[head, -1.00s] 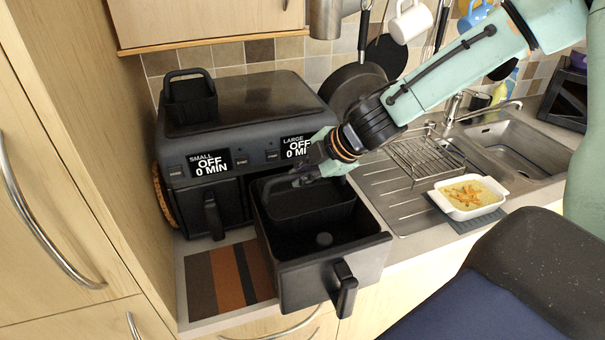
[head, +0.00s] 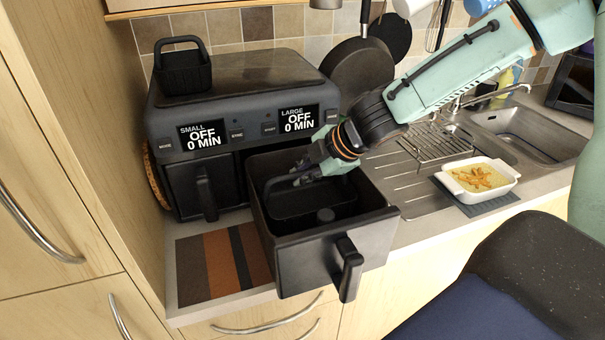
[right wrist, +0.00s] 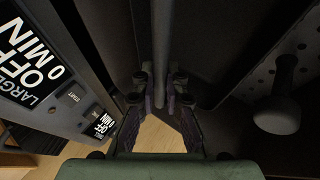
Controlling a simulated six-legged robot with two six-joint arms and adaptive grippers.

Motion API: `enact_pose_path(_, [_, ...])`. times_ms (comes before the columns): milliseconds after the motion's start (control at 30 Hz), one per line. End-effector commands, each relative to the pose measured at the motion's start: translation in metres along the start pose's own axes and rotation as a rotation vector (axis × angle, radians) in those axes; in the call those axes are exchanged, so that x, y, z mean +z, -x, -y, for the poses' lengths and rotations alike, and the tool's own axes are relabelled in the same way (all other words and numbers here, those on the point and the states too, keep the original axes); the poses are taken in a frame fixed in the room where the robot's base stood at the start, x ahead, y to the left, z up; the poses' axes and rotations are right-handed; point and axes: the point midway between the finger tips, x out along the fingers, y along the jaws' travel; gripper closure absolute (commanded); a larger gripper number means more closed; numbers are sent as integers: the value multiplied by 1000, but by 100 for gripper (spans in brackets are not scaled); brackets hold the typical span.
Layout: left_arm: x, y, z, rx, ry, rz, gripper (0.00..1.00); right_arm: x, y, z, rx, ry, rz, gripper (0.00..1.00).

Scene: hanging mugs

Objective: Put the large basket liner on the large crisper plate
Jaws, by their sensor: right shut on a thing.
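The large basket liner (head: 290,203) is a dark, shallow tray with a loop handle. It is inside the pulled-out large drawer (head: 310,249), below the drawer's rim. My right gripper (head: 303,174) reaches into the drawer and is shut on the liner's handle (right wrist: 160,50). Whether the liner touches the plate cannot be told. My left gripper is not in view.
The air fryer (head: 235,110) stands behind the drawer, with a small handled basket (head: 183,72) on top. A striped mat (head: 222,266) lies left of the drawer. A wire rack (head: 433,143), a white dish of food (head: 478,180) and a sink (head: 535,130) are at right.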

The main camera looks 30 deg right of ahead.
Motion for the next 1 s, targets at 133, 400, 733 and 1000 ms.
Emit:
enact_pose_path(133, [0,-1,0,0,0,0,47,0,0,0,0,0,0,100])
enact_pose_path(400, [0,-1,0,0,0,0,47,0,0,0,0,0,0,100])
enact_pose_path(733, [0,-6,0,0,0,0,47,1,-4,3,1,1,0,100])
enact_pose_path(1000, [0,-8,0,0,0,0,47,2,-5,4,0,0,0,82])
